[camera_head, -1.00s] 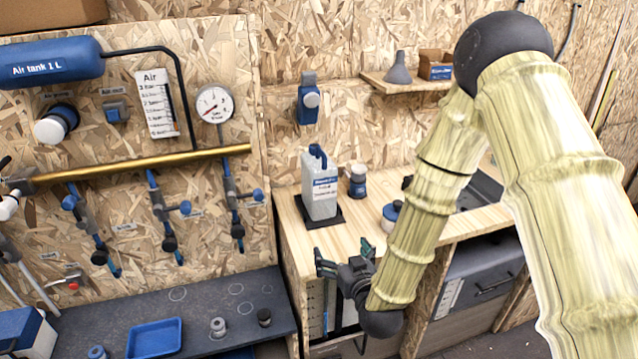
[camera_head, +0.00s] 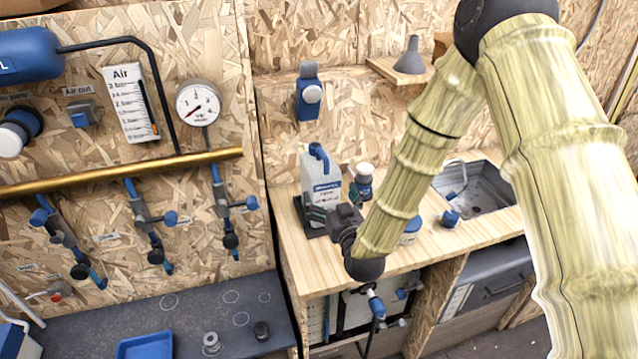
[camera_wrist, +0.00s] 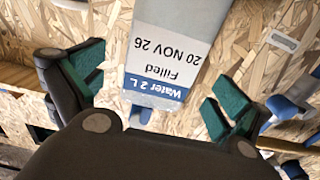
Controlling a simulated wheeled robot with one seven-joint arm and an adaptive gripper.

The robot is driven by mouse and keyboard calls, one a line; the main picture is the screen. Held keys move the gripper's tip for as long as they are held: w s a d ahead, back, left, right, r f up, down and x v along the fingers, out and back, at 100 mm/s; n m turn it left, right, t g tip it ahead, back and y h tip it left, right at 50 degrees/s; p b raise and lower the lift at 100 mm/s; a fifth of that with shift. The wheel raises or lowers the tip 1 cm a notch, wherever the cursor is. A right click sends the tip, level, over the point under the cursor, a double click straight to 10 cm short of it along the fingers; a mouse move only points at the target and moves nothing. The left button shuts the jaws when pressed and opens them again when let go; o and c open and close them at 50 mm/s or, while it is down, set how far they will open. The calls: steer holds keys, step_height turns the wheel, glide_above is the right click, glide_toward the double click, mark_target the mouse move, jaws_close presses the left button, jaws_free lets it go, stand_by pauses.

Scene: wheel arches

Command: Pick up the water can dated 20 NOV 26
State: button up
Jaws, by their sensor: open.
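My gripper (camera_wrist: 156,92) is open, with one green-padded finger on each side of the can and visible gaps between. In the head view my gripper (camera_head: 325,213) is at the can's lower front and hides part of it. I cannot tell whether anything touches the can.
A small blue-and-white container (camera_head: 363,180) stands right of the can. A white-and-blue jar (camera_head: 411,230) sits behind my forearm, near a sink (camera_head: 478,190). A shelf (camera_head: 398,71) with a grey funnel (camera_head: 411,56) is above. The counter's front left (camera_head: 300,262) is clear.

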mark_target(327, 191)
steer(key=shift+f+x, duration=0.2)
steer(key=shift+x, duration=0.75)
steer(key=shift+w+a+r+p, duration=0.2)
steer(key=shift+w+r+p, duration=0.15)
steer(key=shift+w+p, duration=0.4)
steer(key=shift+f+p+x, duration=0.2)
steer(key=shift+p+x, duration=0.85)
steer(key=shift+x, duration=0.8)
steer(key=shift+c, duration=0.4)
steer(key=c, duration=1)
steer(key=shift+c, duration=0.2)
